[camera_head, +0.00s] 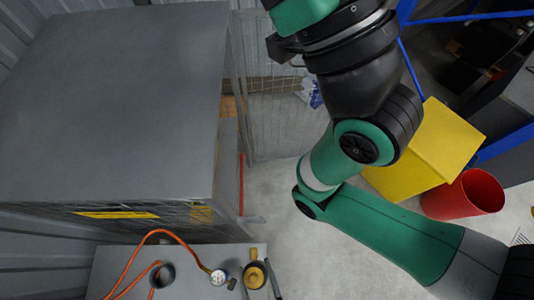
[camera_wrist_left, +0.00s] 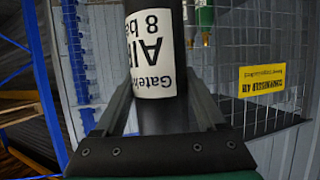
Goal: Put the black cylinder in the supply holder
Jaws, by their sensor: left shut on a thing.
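The black cylinder (camera_wrist_left: 161,122) shows in the left wrist view, with a white label reading "AIR" and "8 bar" upside down. My left gripper (camera_wrist_left: 161,88) is shut on it, one finger along each side. The cylinder's upper end runs out of the picture and its lower end is hidden behind the gripper body. In the head view one of my arms reaches to the top edge; neither the cylinder nor the fingertips can be made out. A dark round cup (camera_head: 161,274) stands on a grey surface at the bottom; I cannot tell whether it is the supply holder.
A large grey cabinet (camera_head: 110,95) fills the left of the head view. Near the cup are an orange hose (camera_head: 180,240), a gauge (camera_head: 218,277) and a brass fitting (camera_head: 255,275). A yellow box (camera_head: 430,150) and red bin (camera_head: 463,196) stand right. Wire mesh (camera_wrist_left: 245,55) bears a yellow sign (camera_wrist_left: 271,81).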

